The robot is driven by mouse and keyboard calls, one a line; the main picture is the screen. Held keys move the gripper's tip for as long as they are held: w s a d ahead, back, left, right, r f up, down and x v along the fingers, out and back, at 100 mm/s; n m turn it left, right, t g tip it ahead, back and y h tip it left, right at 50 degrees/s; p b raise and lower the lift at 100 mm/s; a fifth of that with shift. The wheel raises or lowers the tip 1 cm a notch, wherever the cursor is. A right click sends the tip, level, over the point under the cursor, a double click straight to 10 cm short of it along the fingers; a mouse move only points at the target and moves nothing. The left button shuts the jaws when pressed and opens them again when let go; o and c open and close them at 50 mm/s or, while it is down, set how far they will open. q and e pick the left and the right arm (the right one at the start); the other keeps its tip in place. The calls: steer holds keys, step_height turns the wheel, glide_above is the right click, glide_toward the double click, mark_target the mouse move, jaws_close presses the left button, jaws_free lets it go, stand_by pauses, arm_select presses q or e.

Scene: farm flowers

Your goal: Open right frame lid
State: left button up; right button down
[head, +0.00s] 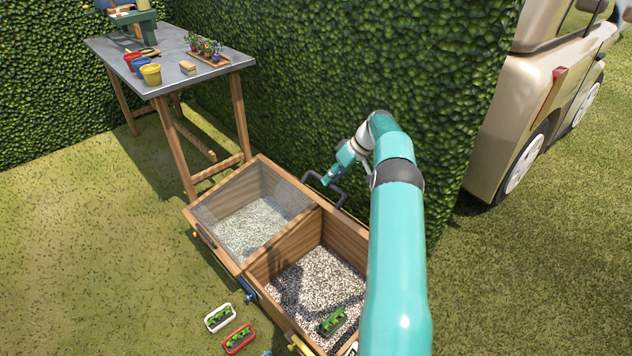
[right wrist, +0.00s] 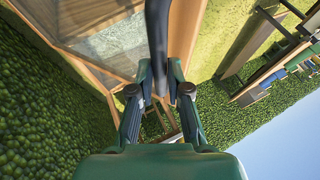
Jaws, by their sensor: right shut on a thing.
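The wooden cold frame stands on the grass with two compartments. The right compartment (head: 318,279) is uncovered, with pale gravel and a small green planter inside. The left compartment is covered by a see-through lid (head: 215,205). My right gripper (head: 329,180) is behind the frame's back edge, shut on a dark bar handle (head: 338,190). In the right wrist view the dark handle (right wrist: 156,35) runs between the fingers of my right gripper (right wrist: 160,88). What joins the handle to the right lid is hidden or too small to tell. My left gripper is not in view.
A hedge (head: 420,70) stands close behind my right gripper. A grey-topped table (head: 215,84) with pots stands at the back left. Planters (head: 219,317) lie on the grass in front of the frame. A vehicle (head: 525,110) is at the right.

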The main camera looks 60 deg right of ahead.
steer(key=shift+s+d+f, duration=0.2)
steer(key=shift+s+f, duration=0.25)
steer(key=shift+f, duration=0.35)
steer(key=c, duration=1.5)
jaws_free()
steer(key=shift+c, duration=0.2)
steer(key=o, duration=0.4)
steer(key=shift+w+d+f, duration=0.1)
steer(key=shift+d+f, duration=0.1)
steer(key=shift+f, duration=0.1)
steer(key=shift+r, duration=0.2)
steer(key=shift+w+a+r, duration=0.1)
steer(key=shift+w+r, duration=0.05)
steer(key=v, duration=0.7)
steer(key=shift+r, duration=0.1)
